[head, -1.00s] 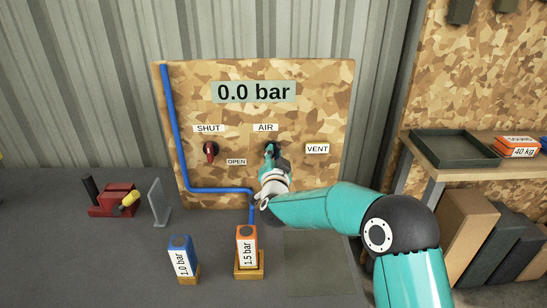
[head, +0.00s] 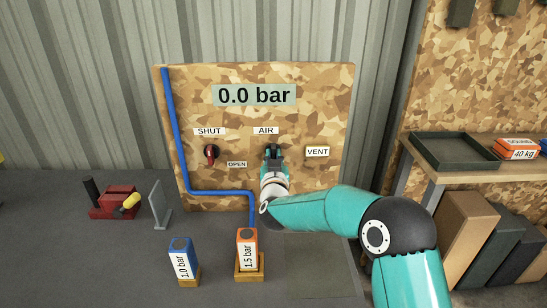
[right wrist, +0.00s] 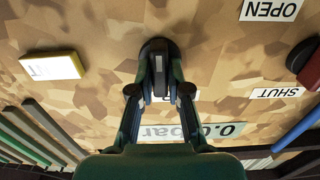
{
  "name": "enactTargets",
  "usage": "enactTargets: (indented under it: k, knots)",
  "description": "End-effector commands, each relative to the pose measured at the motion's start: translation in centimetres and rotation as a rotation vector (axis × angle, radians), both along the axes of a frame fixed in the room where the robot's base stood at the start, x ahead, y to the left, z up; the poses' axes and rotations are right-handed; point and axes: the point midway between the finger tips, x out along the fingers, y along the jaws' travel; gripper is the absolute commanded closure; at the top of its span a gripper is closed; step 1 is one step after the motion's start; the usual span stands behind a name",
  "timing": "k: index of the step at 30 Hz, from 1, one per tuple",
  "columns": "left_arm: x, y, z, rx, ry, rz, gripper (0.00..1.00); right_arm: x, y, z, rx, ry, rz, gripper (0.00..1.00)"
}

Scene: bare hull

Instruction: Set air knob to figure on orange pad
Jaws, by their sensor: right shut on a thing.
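The air knob (right wrist: 158,58) is a dark round knob on the camouflage-patterned board, under the AIR label (head: 266,131). My right gripper (head: 273,153) is shut on the knob; in the right wrist view its fingers (right wrist: 158,85) sit on both sides of the knob's grip. In the head view the gripper mostly hides the knob. The display (head: 254,95) reads 0.0 bar. An orange block (head: 247,237) marked 1.5 bar stands on a tan base. A blue block (head: 181,244) marked 1.0 bar stands to its left. My left gripper is out of view.
A red-handled valve (head: 211,153) sits between the SHUT and OPEN labels, left of the knob. A VENT block (head: 317,152) with yellow sides is to the right. A blue pipe (head: 177,130) runs down the board's left side. A shelf with a tray (head: 455,150) stands at right.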

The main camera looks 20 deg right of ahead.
Motion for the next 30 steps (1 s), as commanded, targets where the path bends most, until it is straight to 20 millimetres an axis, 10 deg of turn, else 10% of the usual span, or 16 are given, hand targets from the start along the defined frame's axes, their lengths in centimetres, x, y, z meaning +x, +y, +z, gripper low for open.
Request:
enactTargets:
  k: [11, 12, 17, 30]
  knots:
    - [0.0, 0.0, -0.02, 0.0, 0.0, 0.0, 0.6, -0.06, 0.08, -0.59, -0.003, 0.013, 0.002, 1.0]
    - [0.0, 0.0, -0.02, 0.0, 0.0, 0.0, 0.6, -0.06, 0.08, -0.59, -0.002, 0.013, 0.002, 0.82]
    - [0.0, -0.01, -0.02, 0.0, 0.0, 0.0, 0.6, -0.04, 0.05, -0.41, -0.004, 0.009, 0.001, 0.58]
    - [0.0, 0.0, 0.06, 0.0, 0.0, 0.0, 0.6, -0.73, 0.28, -0.09, -0.004, 0.004, 0.002, 0.58]
